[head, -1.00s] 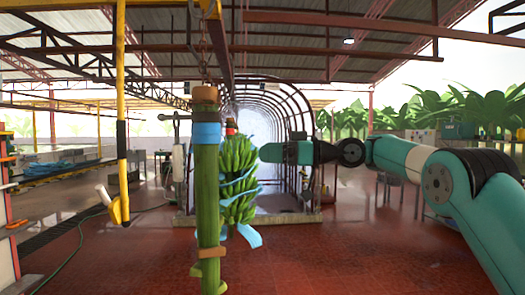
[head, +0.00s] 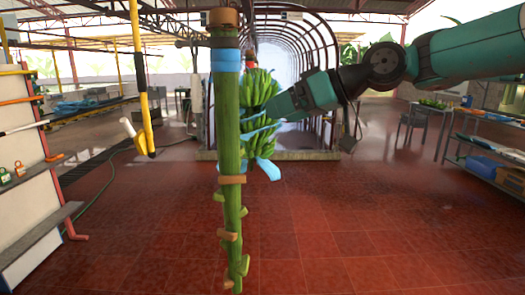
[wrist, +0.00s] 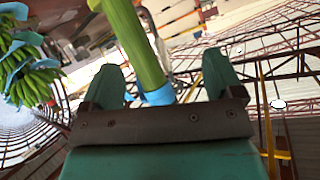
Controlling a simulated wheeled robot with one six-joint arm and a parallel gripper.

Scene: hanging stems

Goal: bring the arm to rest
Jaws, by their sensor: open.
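My gripper (head: 274,108) is at the end of my teal arm, which reaches in from the upper right of the head view. It points left toward a hanging green stem (head: 230,130) and overlaps a banana bunch in the picture. In the wrist view my gripper (wrist: 163,82) has its two teal fingers spread wide. The stem (wrist: 137,42) with its blue band shows between and beyond the fingers, and I see no finger touching it. The stem hangs upright in the head view, with brown-ended stubs along its lower part.
A green banana bunch (head: 259,92) with blue strips hangs behind the stem. It shows at the left of the wrist view (wrist: 30,72). A yellow pole (head: 140,85) hangs at left, beside a white shelf unit (head: 28,175). A shelf rack (head: 486,160) stands at right. The red floor is open.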

